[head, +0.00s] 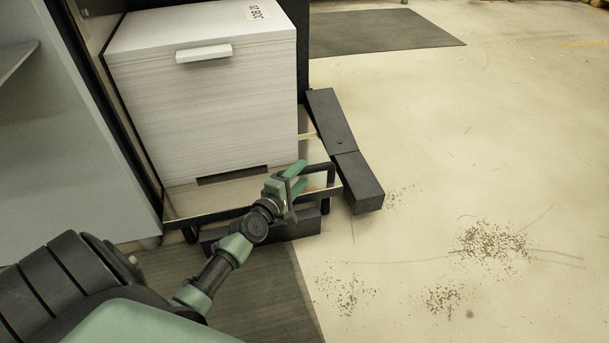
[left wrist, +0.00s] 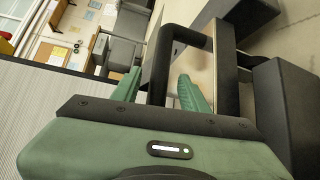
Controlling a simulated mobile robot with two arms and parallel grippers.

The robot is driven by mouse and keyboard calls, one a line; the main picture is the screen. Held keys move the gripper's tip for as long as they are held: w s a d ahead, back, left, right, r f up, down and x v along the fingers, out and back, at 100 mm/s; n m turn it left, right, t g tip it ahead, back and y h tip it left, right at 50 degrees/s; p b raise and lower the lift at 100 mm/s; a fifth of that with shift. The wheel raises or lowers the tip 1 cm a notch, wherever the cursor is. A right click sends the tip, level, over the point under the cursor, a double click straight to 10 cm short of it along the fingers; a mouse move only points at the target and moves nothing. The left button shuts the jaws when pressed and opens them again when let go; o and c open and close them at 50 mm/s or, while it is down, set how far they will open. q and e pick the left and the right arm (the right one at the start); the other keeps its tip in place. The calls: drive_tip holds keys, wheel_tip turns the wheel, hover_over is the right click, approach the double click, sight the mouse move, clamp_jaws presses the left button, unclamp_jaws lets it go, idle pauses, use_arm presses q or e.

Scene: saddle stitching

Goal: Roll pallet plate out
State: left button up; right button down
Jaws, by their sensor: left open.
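The pallet plate (head: 235,195) is a light board with a dark frame, low inside the machine bay. A tall stack of white paper (head: 205,115) stands on it. A black bar handle (head: 318,170) rises at the plate's front right; it also shows in the left wrist view (left wrist: 157,65). My left gripper (head: 296,178) is open at this handle. In the left wrist view its green fingers (left wrist: 160,90) stand on either side of the handle bar, and I cannot tell whether they touch it. My right gripper is not in view.
Dark block-shaped rails (head: 345,150) lie on the floor right of the plate. A grey panel (head: 70,130) stands at the left. A dark mat (head: 240,290) covers the floor in front. The pale floor at right (head: 480,150) is open, with scattered specks.

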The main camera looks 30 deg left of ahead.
use_arm(q)
drive_tip(key=shift+w+f+b, duration=0.2)
drive_tip(key=shift+w+b, duration=0.1)
drive_tip(key=shift+w, duration=1.05)
clamp_jaws()
idle(0.4)
